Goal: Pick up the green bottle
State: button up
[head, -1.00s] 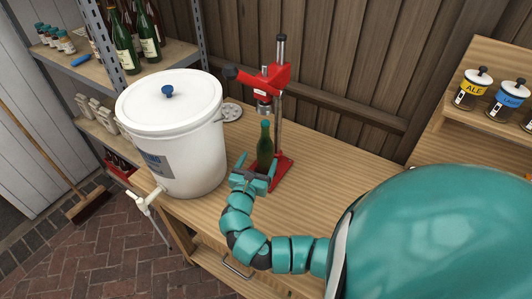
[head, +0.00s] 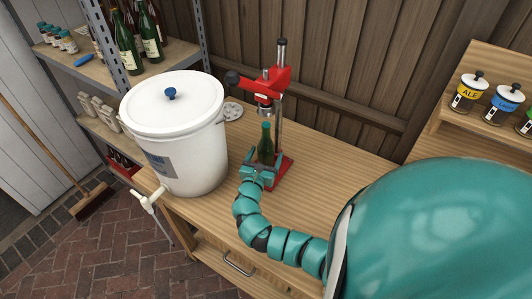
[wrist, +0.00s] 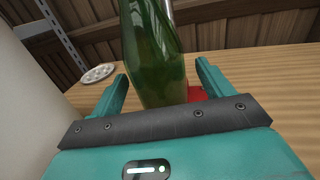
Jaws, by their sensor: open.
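The green bottle (head: 265,146) stands upright on the red base of the red bench capper (head: 268,86), under its head. My gripper (head: 261,163) is at the lower part of the bottle, on its near side. In the wrist view the bottle (wrist: 152,55) rises between the two open teal fingers of my gripper (wrist: 160,85). A gap shows on each side of the bottle, so the fingers are not closed on it. The bottle's lowest part is hidden by the gripper palm.
A white lidded bucket (head: 180,135) with a tap stands close left of my gripper. The capper's column rises right behind the bottle. The wooden bench (head: 315,178) is clear to the right. Other green bottles (head: 127,50) stand on the shelf at upper left.

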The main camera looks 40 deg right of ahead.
jog(key=shift+w+d, duration=0.3)
jog(key=shift+w, duration=0.05)
jog(key=c, duration=1.4)
jog(key=shift+c, duration=1)
jog(key=shift+r, duration=0.1)
